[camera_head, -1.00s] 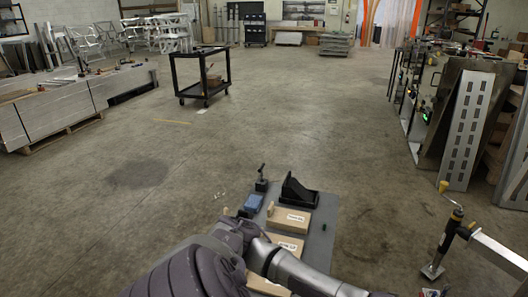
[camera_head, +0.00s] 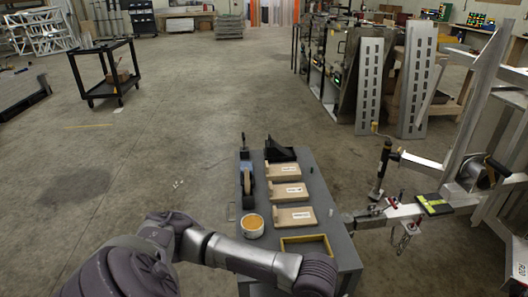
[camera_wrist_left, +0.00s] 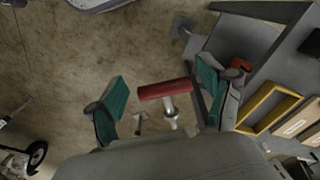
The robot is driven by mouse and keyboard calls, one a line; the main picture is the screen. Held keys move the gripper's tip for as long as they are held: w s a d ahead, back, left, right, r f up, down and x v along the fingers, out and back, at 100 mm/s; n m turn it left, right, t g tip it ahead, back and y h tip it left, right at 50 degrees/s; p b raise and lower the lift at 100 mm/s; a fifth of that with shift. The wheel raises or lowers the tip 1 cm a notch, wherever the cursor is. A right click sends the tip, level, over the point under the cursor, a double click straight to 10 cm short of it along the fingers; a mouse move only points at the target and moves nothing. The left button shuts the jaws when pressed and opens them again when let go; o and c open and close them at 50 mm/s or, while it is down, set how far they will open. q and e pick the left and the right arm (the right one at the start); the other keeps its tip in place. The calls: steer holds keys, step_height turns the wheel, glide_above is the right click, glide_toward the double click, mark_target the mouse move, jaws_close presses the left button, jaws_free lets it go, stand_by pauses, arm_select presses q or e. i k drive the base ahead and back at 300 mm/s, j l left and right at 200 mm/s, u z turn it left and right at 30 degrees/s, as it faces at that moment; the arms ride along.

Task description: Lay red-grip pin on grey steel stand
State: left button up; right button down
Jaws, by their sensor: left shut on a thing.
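The red-grip pin (camera_wrist_left: 165,90) shows in the left wrist view, with a red handle and a pale metal shank pointing toward the wrist. My left gripper (camera_wrist_left: 162,92) has its teal-padded fingers at the two ends of the red handle and is shut on it, over bare concrete floor. A grey steel table (camera_head: 324,188), which looks like the stand, is in the middle of the head view; its edge shows at right in the wrist view. My left arm crosses its near end, hiding the gripper and pin there. My right gripper is not in view.
An aluminium trailer frame (camera_head: 420,210) stands close at right. A black cart (camera_head: 105,75) is far left.

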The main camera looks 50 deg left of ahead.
mark_target(306, 203)
steer(key=k+j, duration=0.1)
steer(key=j, duration=0.3)
steer(key=k+j+z, duration=0.1)
steer(key=j, duration=0.3)
steer(key=k+j, duration=0.1)
steer(key=j, duration=0.3)
steer(key=k+j+z, duration=0.1)
steer(key=j, duration=0.25)
steer(key=k+j, duration=0.15)
steer(key=j, duration=0.25)
steer(key=k+j+z, duration=0.1)
steer(key=j, duration=0.25)
steer(key=i+j, duration=0.15)
steer(key=j, duration=0.35)
steer(key=i+j+z, duration=0.1)
steer(key=j, duration=0.4)
steer(key=i+j, duration=0.1)
steer(key=j, duration=0.4)
